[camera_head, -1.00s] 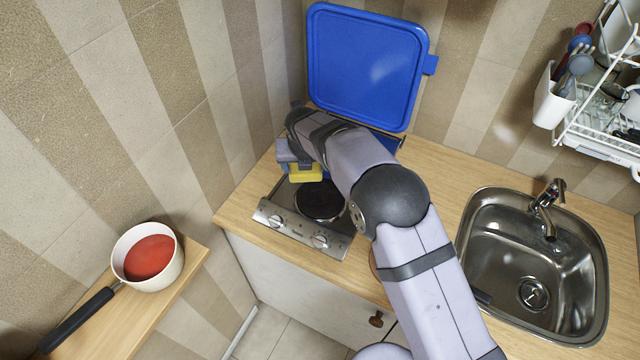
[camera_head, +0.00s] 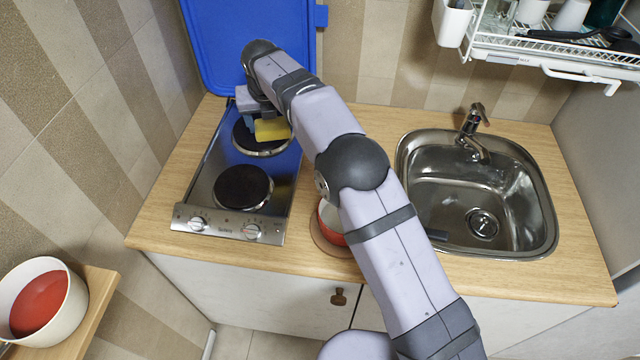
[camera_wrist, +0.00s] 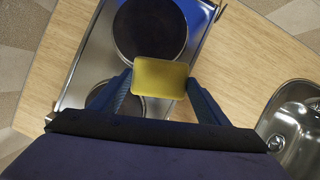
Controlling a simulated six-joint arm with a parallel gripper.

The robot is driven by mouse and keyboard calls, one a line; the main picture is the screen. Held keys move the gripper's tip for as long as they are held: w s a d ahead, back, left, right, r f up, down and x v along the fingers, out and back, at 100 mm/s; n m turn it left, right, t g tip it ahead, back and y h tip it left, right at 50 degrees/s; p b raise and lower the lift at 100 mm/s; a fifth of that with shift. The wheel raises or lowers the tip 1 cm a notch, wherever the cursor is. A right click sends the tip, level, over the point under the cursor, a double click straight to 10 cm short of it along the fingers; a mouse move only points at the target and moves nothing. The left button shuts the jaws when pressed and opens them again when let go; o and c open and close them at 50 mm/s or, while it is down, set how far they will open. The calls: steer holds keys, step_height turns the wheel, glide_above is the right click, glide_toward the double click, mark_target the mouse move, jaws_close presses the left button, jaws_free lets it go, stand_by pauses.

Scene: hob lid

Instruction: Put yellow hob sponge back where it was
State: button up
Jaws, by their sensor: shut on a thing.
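The yellow sponge (camera_head: 272,129) is held above the rear part of the hob (camera_head: 217,183). In the wrist view the sponge (camera_wrist: 160,78) sits between the two blue fingers of my gripper (camera_wrist: 160,88), which is shut on it. In the head view my gripper (camera_head: 255,122) is partly hidden by my own arm. The rear burner (camera_head: 262,146) lies just below the sponge, the front burner (camera_head: 243,188) nearer the knobs. The blue hob lid (camera_head: 245,40) stands open against the back wall.
A red and white pot or bowl (camera_head: 330,222) stands on the counter right of the hob, partly behind my arm. The sink (camera_head: 480,190) is further right. A pan with red contents (camera_head: 40,305) is at lower left. A dish rack (camera_head: 550,50) hangs upper right. The counter's front right of the hob is mostly bare.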

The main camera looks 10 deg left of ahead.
steer(key=s+d+m+h+b, duration=0.2)
steer(key=d+m, duration=0.5)
steer(key=d, duration=0.5)
steer(key=shift+s+f+m+h, duration=0.4)
steer(key=shift+s+h, duration=0.1)
steer(key=shift+f+p, duration=1.1)
steer(key=shift+f, duration=3.9)
steer(key=shift+f, duration=0.15)
steer(key=o, duration=1)
